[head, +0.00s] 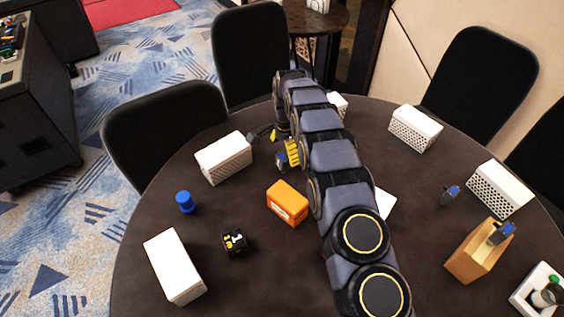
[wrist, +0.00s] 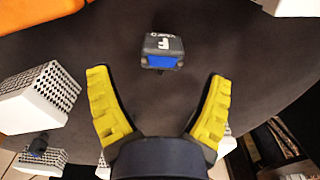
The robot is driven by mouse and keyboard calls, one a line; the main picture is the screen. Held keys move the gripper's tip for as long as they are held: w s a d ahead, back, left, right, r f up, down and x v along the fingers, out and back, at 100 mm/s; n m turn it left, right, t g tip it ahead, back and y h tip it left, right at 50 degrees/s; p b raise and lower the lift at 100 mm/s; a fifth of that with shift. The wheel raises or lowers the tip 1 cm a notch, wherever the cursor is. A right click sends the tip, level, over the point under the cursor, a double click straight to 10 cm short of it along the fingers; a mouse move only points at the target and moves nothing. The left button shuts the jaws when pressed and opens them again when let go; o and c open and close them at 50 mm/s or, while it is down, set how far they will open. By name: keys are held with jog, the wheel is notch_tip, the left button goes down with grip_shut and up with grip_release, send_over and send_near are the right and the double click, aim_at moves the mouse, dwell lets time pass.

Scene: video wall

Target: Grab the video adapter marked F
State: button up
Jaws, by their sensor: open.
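The video adapter marked F (wrist: 162,47) lies on the dark table in the wrist view. It is a small dark block with a white F on top and a blue face toward my gripper. My gripper (wrist: 160,76) has yellow-padded fingers spread wide with nothing between them. The adapter is just beyond the fingertips, roughly centred on the gap and apart from both. In the head view my gripper (head: 290,153) is low over the table's far middle, partly hidden by my arm. Similar dark-and-blue adapters are at the right, one on the table (head: 450,195) and one on a wooden block (head: 502,232); their letters are unreadable.
An orange box (head: 288,203) stands in front of my gripper. White perforated boxes (head: 224,158) (head: 415,128) (head: 498,188) stand around the round table. A blue cylinder (head: 185,202) and a small black item (head: 235,242) are at left. Table around the marked adapter is clear.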

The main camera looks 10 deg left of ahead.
aim_at(282, 157)
jog(key=f, duration=0.4)
jog(key=shift+s+a+f, duration=0.2)
jog(key=shift+a+f, duration=0.1)
jog(key=shift+f, duration=0.1)
jog(key=shift+r, duration=0.1)
jog(key=c, duration=1.2)
